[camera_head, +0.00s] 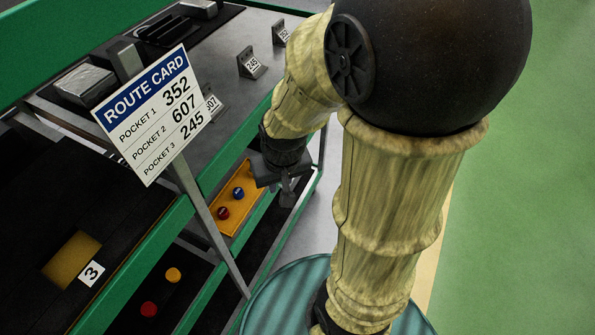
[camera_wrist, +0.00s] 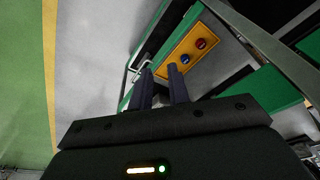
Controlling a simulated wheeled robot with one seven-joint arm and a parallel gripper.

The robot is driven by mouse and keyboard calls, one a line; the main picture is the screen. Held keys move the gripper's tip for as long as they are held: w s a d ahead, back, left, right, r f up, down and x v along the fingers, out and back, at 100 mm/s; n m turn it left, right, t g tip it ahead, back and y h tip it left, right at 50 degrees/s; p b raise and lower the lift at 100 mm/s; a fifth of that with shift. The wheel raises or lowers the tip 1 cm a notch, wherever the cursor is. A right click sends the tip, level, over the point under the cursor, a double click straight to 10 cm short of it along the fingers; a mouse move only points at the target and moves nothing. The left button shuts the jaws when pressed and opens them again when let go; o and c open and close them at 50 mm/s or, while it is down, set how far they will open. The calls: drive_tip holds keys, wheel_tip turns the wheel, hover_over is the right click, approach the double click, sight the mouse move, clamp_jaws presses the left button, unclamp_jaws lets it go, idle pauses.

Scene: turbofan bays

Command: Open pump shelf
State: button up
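No label in view names the pump shelf, so I cannot tell for certain which part it is. An orange panel (camera_head: 238,209) with a red and a blue knob sits in the green-framed rack, beside my gripper. It also shows in the wrist view (camera_wrist: 181,64), beyond the fingertips. My gripper (camera_head: 288,192) hangs at the rack's front side, to the right of the panel. In the wrist view its two dark fingers (camera_wrist: 161,70) stand apart with nothing seen between them. A pale bar like a handle (camera_wrist: 140,71) is close to the left fingertip; contact cannot be told.
A route card (camera_head: 152,115) reading 352, 607, 245 stands over the rack. Number tags, including 245 (camera_head: 252,64), stand on the grey top. A tag 3 (camera_head: 92,272) and red and orange knobs (camera_head: 160,290) are lower left. Green floor (camera_head: 520,200) at right is clear.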

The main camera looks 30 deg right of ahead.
drive_tip(key=w+d+f+m+y+b, duration=0.3)
drive_tip(key=w+d+f+m+b, duration=0.15)
drive_tip(key=f+m, duration=0.5)
drive_tip(key=w+d+f+m+y+b, duration=0.3)
drive_tip(key=d+f+m, duration=0.2)
drive_tip(key=f+m, duration=0.4)
drive_tip(key=w+d+f+m+y+b, duration=0.35)
drive_tip(key=f+m, duration=0.45)
drive_tip(key=m, duration=0.3)
drive_tip(key=w+d+f+m+t+b, duration=0.1)
drive_tip(key=d+f+m+t+b, duration=0.1)
drive_tip(key=d+f+m+t, duration=0.2)
drive_tip(key=w+d+f+m+t+b, duration=0.2)
drive_tip(key=d+f+m+t, duration=0.3)
drive_tip(key=d+m, duration=0.6)
drive_tip(key=shift+w+d+m+t+b, duration=0.15)
drive_tip(key=shift+d+m+t+b, duration=0.1)
drive_tip(key=shift+m+t+b, duration=0.4)
drive_tip(key=x, duration=1.7)
drive_tip(key=shift+a+f, duration=0.15)
drive_tip(key=shift+a, duration=0.1)
